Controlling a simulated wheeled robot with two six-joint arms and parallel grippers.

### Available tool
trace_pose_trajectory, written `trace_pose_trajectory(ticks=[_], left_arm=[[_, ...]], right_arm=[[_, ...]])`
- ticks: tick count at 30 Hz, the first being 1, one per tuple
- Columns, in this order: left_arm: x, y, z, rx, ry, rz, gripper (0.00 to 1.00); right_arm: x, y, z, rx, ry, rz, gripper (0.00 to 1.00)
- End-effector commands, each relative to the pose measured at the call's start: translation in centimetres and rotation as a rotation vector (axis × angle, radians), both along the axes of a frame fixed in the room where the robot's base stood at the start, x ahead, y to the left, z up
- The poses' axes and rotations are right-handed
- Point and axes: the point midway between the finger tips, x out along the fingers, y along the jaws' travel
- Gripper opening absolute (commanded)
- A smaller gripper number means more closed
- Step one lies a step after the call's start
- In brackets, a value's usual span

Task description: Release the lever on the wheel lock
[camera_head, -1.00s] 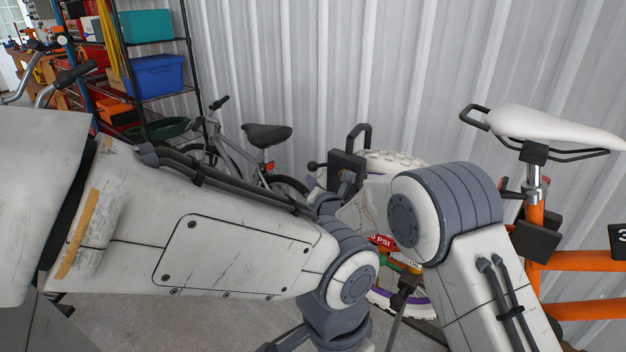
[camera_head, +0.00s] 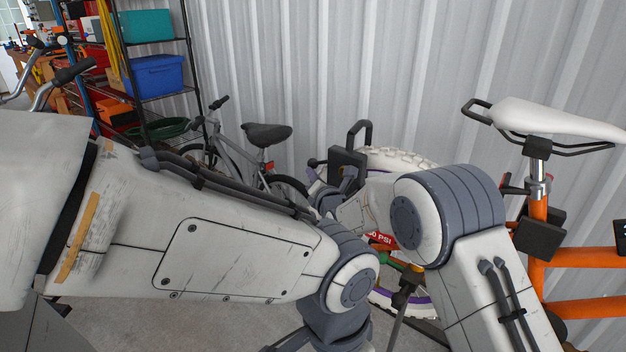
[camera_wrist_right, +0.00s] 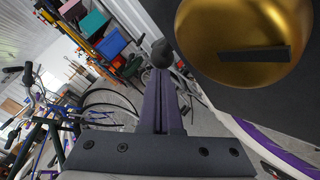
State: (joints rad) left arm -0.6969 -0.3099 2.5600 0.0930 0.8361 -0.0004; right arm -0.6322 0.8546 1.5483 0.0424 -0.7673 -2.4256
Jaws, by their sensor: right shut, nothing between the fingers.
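The wheel lock is a dark block (camera_head: 346,160) with a black loop handle (camera_head: 361,130) on top, beside the white bike tyre (camera_head: 398,160). A black ball knob (camera_head: 312,164) sticks out to its left, apparently the lever's end. In the right wrist view a gold dome (camera_wrist_right: 240,65) with a dark slot sits on a dark plate, and the black knob (camera_wrist_right: 161,53) shows just beyond my fingertips. My right gripper (camera_wrist_right: 161,76) is shut and empty, close to the knob; contact is unclear. In the head view my arm mostly hides it. My left gripper is out of view.
An orange bike frame (camera_head: 580,257) with a white saddle (camera_head: 555,120) stands at the right. A grey bike (camera_head: 235,155) leans by the corrugated wall (camera_head: 300,60). Shelves with a blue bin (camera_head: 154,76) are at the back left. Bare floor shows below.

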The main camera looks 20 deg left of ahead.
Motion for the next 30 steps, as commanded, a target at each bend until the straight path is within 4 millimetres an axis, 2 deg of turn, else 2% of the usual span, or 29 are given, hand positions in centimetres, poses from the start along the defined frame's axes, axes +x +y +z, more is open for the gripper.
trace_pose_trajectory(ticks=[8,14,21,30], left_arm=[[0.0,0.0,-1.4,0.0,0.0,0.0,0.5],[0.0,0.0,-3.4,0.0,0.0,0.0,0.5],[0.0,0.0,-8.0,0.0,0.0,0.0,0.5],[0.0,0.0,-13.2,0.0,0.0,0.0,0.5]], right_arm=[[0.0,0.2,-0.1,0.045,-0.018,0.001,0.0],[0.1,0.4,-0.3,0.113,-0.042,0.0,0.0],[0.3,0.9,-0.2,0.281,-0.105,0.002,0.0],[0.4,1.5,1.1,0.546,-0.199,0.002,0.0]])
